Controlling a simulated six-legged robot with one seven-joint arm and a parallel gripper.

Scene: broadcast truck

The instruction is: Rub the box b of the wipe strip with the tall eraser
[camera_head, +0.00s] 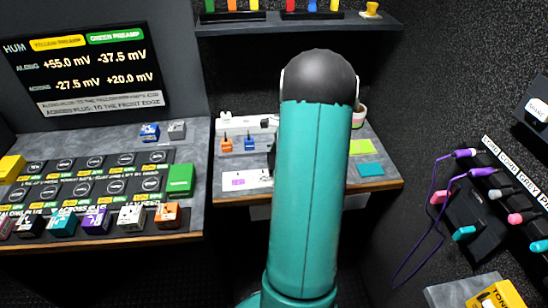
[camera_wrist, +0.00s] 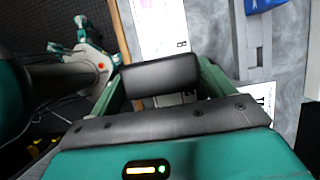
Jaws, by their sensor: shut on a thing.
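The tall eraser (camera_wrist: 160,72) is a dark block held between the green fingers of my gripper (camera_wrist: 160,82), which is shut on it in the wrist view. The white wipe strip (camera_wrist: 152,30) lies on the grey bench just beyond the eraser, with a small letter B near the eraser. The eraser and gripper hide part of the strip, and I cannot tell whether the eraser touches it. In the head view the strip (camera_head: 258,178) lies near the bench front and shows a purple patch. My teal arm hides most of the gripper there.
The bench (camera_head: 375,188) also holds a white rack (camera_head: 240,123) with orange and blue blocks, a green pad (camera_head: 361,147) and a teal pad (camera_head: 370,170). A button console (camera_head: 95,185) stands left across a gap. Purple cables (camera_head: 436,205) hang at right.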

